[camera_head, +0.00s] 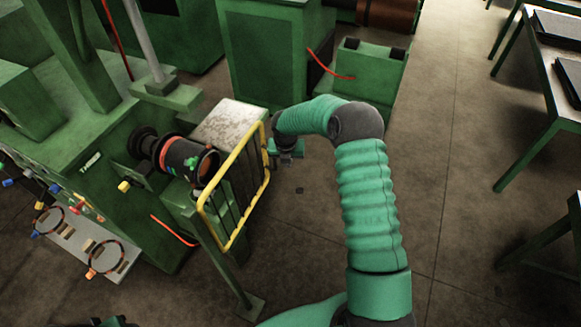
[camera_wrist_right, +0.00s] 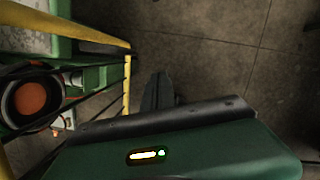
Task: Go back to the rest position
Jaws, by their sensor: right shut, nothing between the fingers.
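My right arm comes in from the bottom of the head view in a ribbed green sleeve and bends over to the left. My right gripper (camera_head: 288,158) hangs over open floor, just right of the yellow-framed guard. It looks small and partly hidden by its own wrist. In the right wrist view the dark fingers of this gripper (camera_wrist_right: 158,92) are together, with nothing held between them. My left gripper does not show in either view.
A yellow-framed guard (camera_head: 204,206) stands close to my right gripper, in front of a dark cylinder with an orange ring (camera_head: 178,155) on a green machine (camera_head: 150,225). Green cabinets stand behind. Tables (camera_head: 548,70) line the right. The floor (camera_head: 440,180) between is clear.

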